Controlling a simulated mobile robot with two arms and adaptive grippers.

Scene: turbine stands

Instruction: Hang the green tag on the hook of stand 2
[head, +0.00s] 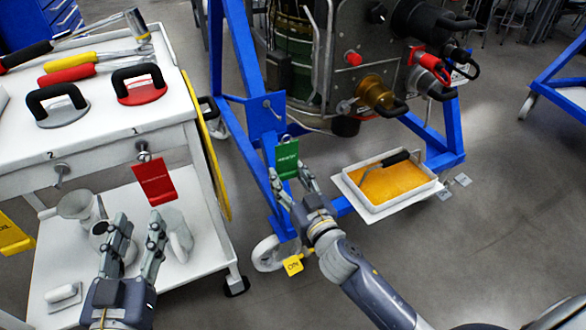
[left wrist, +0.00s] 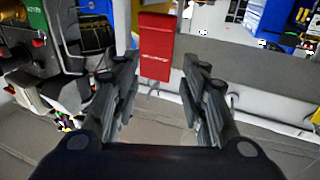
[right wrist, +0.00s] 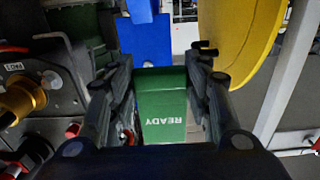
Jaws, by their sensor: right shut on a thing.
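The green tag (head: 287,158) is upright in front of the blue stand (head: 243,60), with a ring at its top. My right gripper (head: 293,187) is shut on its lower part. In the right wrist view the green tag (right wrist: 160,108) reads READY between the fingers. A small blue plate (head: 264,112) with a hook-like part is on the stand's post, just above and left of the tag. I cannot tell whether the ring touches it, and no stand number is readable. My left gripper (head: 137,232) is open and empty, below a red tag (head: 153,182).
The red tag hangs from a peg on a white cart (head: 110,140) holding tools and black handles. A second cart peg (head: 62,170) is bare. A tray with orange contents (head: 395,183) lies right of my right gripper. A yellow disc (head: 207,150) is at the cart's side.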

